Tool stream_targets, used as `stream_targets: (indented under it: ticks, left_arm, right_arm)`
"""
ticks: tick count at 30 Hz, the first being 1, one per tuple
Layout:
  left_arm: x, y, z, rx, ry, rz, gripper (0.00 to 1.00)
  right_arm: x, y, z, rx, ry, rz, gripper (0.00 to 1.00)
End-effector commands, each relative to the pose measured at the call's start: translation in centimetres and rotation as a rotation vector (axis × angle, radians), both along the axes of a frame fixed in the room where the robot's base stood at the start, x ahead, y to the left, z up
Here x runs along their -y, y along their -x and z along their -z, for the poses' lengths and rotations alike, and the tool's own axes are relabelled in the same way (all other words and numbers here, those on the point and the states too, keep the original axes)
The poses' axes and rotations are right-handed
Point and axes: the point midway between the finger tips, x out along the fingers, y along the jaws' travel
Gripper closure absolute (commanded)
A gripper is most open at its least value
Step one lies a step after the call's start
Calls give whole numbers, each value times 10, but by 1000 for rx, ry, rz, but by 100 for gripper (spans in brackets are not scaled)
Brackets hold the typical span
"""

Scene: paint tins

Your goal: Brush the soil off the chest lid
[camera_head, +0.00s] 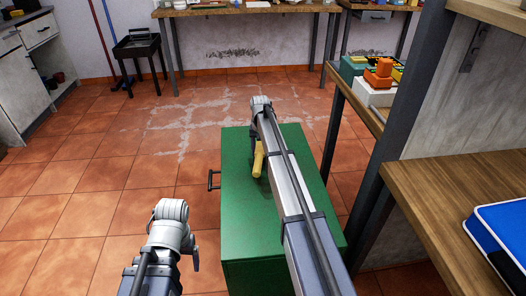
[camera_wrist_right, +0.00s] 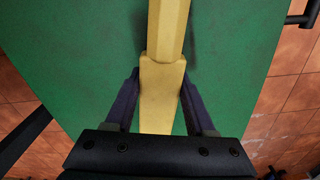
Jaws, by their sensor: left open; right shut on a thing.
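The green chest (camera_head: 240,205) stands in the middle of the head view, its flat lid facing up. In the right wrist view, the lid (camera_wrist_right: 60,50) fills most of the background. My right gripper (camera_wrist_right: 160,88) is shut on a yellow brush handle (camera_wrist_right: 167,30) over the lid. The yellow piece (camera_head: 258,160) also shows in the head view beside my right arm, which covers part of the lid. The bristles are hidden. I cannot make out any soil on the visible lid. My left gripper (camera_head: 195,260) is open and empty, left of the chest, mostly hidden by its own wrist.
A dark handle (camera_head: 213,180) sticks out from the chest's left side. A wooden workbench (camera_head: 450,190) with a blue case (camera_head: 500,235) stands close on the right, beside a shelf with boxes (camera_head: 375,85). The tiled floor (camera_head: 85,185) on the left is clear.

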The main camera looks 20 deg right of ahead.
Motion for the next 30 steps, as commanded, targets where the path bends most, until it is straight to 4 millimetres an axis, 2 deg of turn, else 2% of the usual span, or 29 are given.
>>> stream_targets:
  ticks: [5,15,23,30]
  left_arm:
    - [0,0,0,0,0,0,15]
    - [0,0,3,0,0,0,15]
    - [0,0,3,0,0,0,15]
    - [0,0,2,0,0,0,15]
  right_arm:
    - [-1,6,0,0,1,1,100]
    - [-7,32,3,-1,0,1,100]
    - [-8,35,3,-3,0,1,100]
    - [-12,51,2,-4,-1,1,100]
